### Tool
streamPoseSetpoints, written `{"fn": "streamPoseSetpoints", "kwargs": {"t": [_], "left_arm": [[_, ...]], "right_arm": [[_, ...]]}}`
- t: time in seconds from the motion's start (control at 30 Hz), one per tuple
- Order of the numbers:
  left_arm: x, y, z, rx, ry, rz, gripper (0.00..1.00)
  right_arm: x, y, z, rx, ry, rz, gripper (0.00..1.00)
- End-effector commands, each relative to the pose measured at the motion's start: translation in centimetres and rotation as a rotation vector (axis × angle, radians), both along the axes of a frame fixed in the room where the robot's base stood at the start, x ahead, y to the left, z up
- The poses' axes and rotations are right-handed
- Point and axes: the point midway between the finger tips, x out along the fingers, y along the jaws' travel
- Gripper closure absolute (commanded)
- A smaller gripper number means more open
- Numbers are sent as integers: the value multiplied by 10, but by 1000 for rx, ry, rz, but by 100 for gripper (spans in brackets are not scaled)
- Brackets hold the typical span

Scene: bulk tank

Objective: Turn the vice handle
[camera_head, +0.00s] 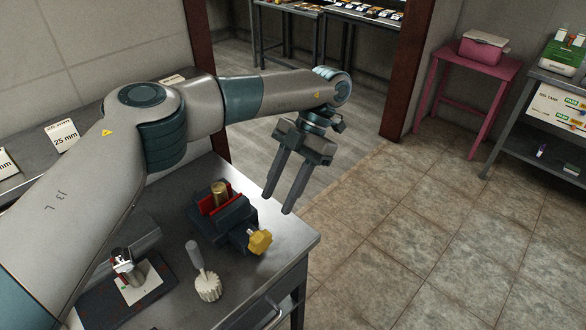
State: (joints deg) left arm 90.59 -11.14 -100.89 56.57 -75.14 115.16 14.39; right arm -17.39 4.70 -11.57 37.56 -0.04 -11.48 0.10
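A dark vice (230,217) with red jaw faces sits on the metal workbench. A brass cylinder (220,194) stands between its jaws. The yellow vice handle (260,241) is on the vice's right front side, close to the bench edge. My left gripper (280,202) hangs beyond the bench's right edge, above and to the right of the handle. My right gripper is not in view.
A brush (207,284) with white bristles lies in front of the vice. A pink table (476,64) and a grey shelf (540,135) stand at the right. The tiled floor between is clear.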

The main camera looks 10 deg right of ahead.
Motion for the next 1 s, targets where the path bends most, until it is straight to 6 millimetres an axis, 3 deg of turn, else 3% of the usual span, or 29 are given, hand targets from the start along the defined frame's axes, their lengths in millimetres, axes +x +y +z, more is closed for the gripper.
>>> {"fn": "streamPoseSetpoints", "kwargs": {"t": [0.1, 0.27, 0.53, 0.9, 1.0], "left_arm": [[8, -11, 17, 2, -5, 0, 62], [15, -21, 36, 2, -3, 1, 62], [21, -29, 51, 0, -1, 1, 62], [22, -30, 53, -2, -1, 0, 62], [22, -30, 54, -2, -1, 0, 62]], "right_arm": [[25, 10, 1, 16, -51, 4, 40], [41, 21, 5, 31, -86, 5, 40], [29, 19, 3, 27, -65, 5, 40], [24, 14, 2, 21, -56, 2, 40], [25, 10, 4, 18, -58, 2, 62]]}}
